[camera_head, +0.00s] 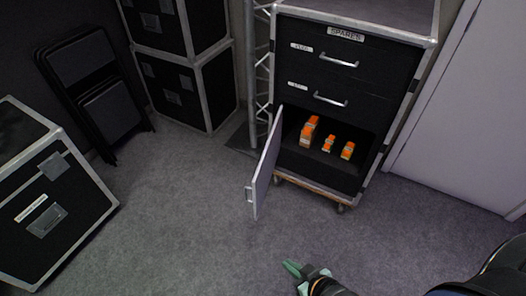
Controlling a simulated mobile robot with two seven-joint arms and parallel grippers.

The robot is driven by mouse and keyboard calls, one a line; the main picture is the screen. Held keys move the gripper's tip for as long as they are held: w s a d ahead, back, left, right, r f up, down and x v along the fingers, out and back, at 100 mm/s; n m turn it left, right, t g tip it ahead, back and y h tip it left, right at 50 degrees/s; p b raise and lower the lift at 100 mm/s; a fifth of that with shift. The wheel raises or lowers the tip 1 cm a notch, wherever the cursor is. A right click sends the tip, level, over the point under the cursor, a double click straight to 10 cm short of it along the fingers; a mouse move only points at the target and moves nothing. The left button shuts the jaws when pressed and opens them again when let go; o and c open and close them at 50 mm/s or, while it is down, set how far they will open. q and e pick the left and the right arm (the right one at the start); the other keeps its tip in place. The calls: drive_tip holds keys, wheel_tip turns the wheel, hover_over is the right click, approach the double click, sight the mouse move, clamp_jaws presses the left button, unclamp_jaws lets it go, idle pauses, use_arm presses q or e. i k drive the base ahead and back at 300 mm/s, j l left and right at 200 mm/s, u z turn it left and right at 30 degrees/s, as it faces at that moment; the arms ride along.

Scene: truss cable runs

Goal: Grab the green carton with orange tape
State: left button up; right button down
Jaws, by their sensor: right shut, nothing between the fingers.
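The left carton (309,131) is the tallest and looks mostly orange. The middle carton (328,144) is the smallest. The right carton (347,150) shows orange with green. They are too small to tell for sure which is green with orange tape. My right gripper (291,267) has pale green fingers, is shut and empty, and is low in the picture, well in front of the cabinet and apart from it. My left gripper is not in view.
The cabinet's hinged door (266,168) stands open on the left side of the compartment. Two shut drawers (335,75) are above. Flight cases (50,200) and a folded chair (98,95) are at left. The grey carpet (190,215) in front is clear.

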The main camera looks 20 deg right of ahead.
sight(328, 144)
drive_tip(key=i+j, duration=0.55)
drive_tip(key=j, duration=0.25)
drive_tip(key=i+j+z, duration=0.45)
drive_tip(key=j, duration=0.3)
drive_tip(key=z, duration=1.2)
drive_tip(key=k+l, duration=0.05)
drive_tip(key=l, duration=0.05)
